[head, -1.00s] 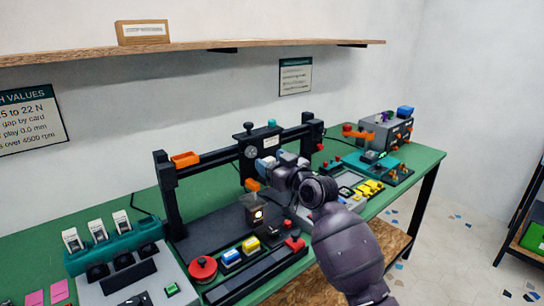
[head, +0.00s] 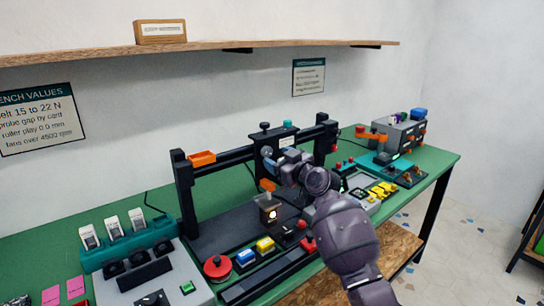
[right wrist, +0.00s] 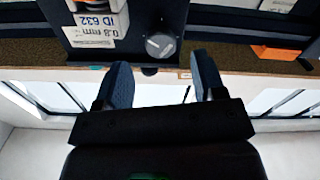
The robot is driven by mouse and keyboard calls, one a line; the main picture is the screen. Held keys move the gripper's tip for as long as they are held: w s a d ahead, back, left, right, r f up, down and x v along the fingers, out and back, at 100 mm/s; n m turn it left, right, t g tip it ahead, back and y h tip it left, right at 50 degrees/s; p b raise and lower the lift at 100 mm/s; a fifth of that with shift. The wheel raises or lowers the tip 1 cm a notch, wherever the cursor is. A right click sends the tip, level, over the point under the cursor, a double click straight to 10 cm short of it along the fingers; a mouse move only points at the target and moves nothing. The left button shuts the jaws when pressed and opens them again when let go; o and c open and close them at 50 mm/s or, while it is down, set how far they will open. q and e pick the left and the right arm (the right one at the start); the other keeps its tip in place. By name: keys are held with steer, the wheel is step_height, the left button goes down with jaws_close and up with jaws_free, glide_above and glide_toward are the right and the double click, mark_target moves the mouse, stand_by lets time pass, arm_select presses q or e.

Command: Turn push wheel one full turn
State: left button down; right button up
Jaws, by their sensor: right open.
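A round grey wheel with a pale mark (right wrist: 160,45) sits on the face of a black carriage block (right wrist: 120,14) in the right wrist view. I take it for the push wheel. In the head view the wheel (head: 267,152) shows small and partly covered behind my gripper. My right gripper (right wrist: 161,72) is open and empty, with its two dark fingers apart on either side of the wheel's line and short of it. In the head view the right gripper (head: 272,166) reaches the carriage on the gantry beam. My left gripper is not in view.
The black gantry (head: 184,195) stands on the green bench (head: 150,205). Below my arm are a small lit block (head: 268,212), a red button (head: 217,268) and blue and yellow buttons. Other devices stand at right.

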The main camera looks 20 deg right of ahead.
mark_target(268, 153)
steer(key=shift+x, duration=1.75)
steer(key=c, duration=0.9)
